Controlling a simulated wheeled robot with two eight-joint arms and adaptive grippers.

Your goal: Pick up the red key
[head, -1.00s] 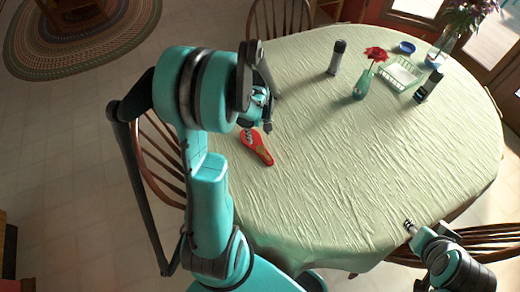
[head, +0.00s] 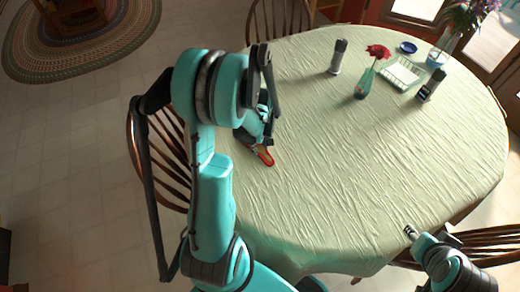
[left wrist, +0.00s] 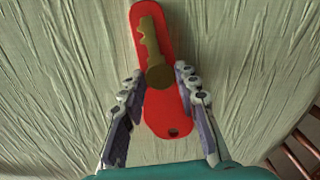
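The red key (head: 266,156) lies on the tablecloth near the table's left side, partly hidden by my left gripper (head: 259,144) in the head view. In the left wrist view it is a long red tag (left wrist: 165,112) with a gold key shape on its face and a small hole at its near end. My left gripper (left wrist: 160,76) is open, with one finger on each side of the red key's middle. I cannot tell whether the fingers touch it. My right gripper (head: 410,231) is at the table's lower right edge, away from the red key; its opening is too small to make out.
The table (head: 370,170) is mostly bare in the middle. Chairs surround the table.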

